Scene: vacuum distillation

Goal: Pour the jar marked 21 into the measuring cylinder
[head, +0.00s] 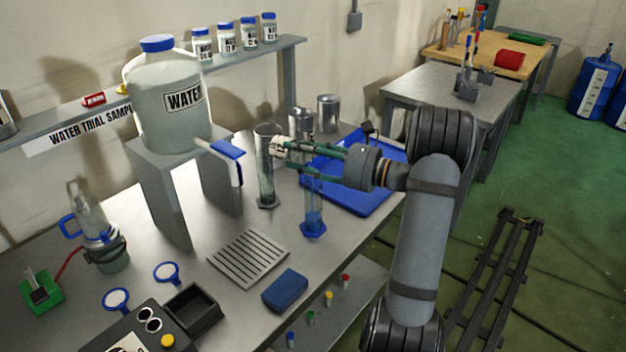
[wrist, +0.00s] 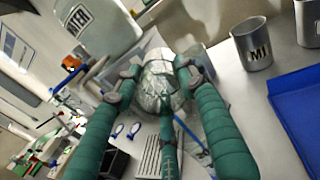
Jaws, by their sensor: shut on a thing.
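My gripper (head: 287,148) is shut on a small pale jar (head: 277,147), held above the bench. In the wrist view the jar (wrist: 157,84) shows whitish and glassy between the green fingers; I cannot read its number. In the head view it is close to the upper right side of a tall clear glass cylinder (head: 265,172) that stands upright on the bench. I cannot tell whether they touch. A shorter measuring cylinder with a blue base and blue contents (head: 313,212) stands upright below my gripper.
A large water jug (head: 165,105) stands on a grey stand to the left, its blue-handled tap (head: 228,150) reaching toward the tall cylinder. Metal beakers (head: 327,112) and a blue tray (head: 365,198) are behind and right. A slotted plate (head: 247,258) and blue block (head: 285,290) lie in front.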

